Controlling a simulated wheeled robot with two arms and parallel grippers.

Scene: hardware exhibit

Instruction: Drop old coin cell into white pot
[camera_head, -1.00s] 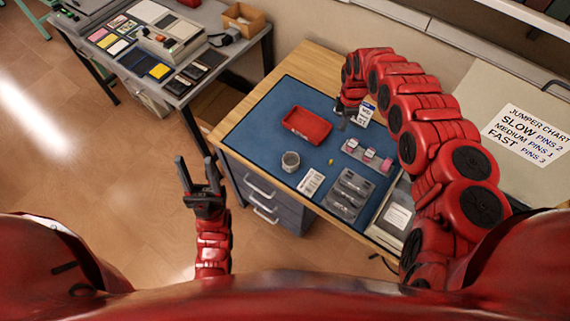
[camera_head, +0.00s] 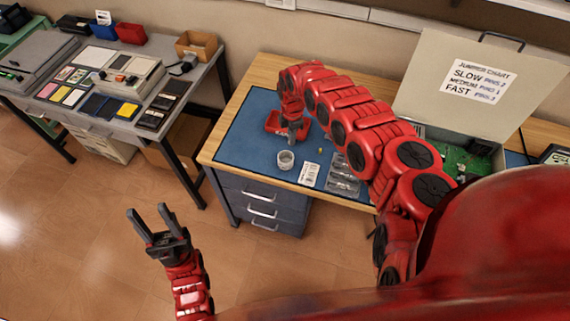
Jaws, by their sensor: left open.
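The white pot (camera_head: 285,160) looks like a small pale round cup, standing upright on the blue mat of the wooden workbench. My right gripper (camera_head: 292,140) points down just behind the pot, in front of the red tray. Its fingers are too small and dark to tell whether they are open or shut. I cannot make out the old coin cell; a coin in the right gripper would be too small to see. My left gripper (camera_head: 147,210) is open and empty, over the floor to the left of the bench.
The red tray (camera_head: 272,122) is partly hidden behind my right gripper. A white label card (camera_head: 309,174), clear-lidded boxes (camera_head: 342,182) and a tiny yellow item (camera_head: 320,151) lie right of the pot. An open case (camera_head: 465,85) stands at right. A grey side table stands at left.

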